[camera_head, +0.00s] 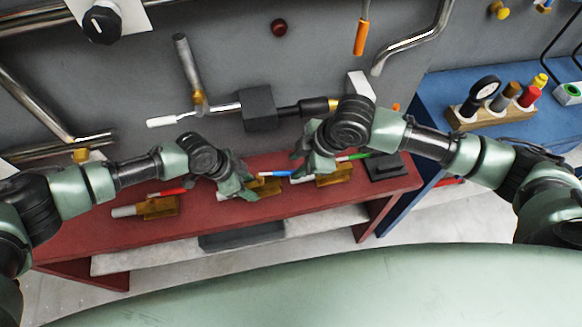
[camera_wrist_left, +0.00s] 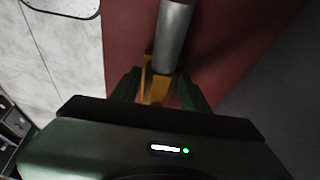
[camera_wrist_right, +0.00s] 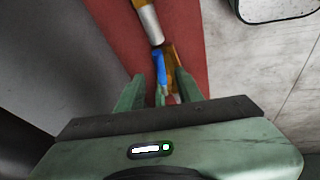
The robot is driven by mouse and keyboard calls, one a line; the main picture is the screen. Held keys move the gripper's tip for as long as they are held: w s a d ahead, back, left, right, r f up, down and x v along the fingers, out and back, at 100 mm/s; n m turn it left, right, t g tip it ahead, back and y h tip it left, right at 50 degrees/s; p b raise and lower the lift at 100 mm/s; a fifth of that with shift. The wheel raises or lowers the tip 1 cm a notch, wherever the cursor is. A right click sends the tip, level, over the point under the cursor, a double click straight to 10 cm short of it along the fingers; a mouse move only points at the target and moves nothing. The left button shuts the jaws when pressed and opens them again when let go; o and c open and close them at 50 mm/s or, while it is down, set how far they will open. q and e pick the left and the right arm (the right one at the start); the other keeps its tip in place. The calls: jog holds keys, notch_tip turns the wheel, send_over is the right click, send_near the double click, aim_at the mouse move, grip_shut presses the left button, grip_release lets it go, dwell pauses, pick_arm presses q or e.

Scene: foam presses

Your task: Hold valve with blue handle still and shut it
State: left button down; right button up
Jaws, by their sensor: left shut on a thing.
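The valve with the blue handle (camera_head: 282,173) has a brass body (camera_head: 266,187) and sits on the red bench, between the red-handled and green-handled valves. My left gripper (camera_head: 247,187) is at this body. In the left wrist view, its fingers are shut on the brass body (camera_wrist_left: 158,90), with a grey pipe (camera_wrist_left: 173,40) beyond. My right gripper (camera_head: 302,165) is at the right end of the blue handle. In the right wrist view, its fingers are apart, with the blue handle (camera_wrist_right: 158,68) reaching between them. Contact there cannot be told. The arms partly hide the valve.
A red-handled valve (camera_head: 158,207) stands at the left of the bench (camera_head: 215,213), and a green-handled valve (camera_head: 336,178) just right of my right gripper. A black block (camera_head: 385,167) lies at the bench's right end. Wall pipes and a dark fitting (camera_head: 257,105) are behind.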

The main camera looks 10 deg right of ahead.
aim_at(288, 172)
jog(key=shift+x, duration=2.25)
jog(key=shift+c, duration=0.4)
grip_shut()
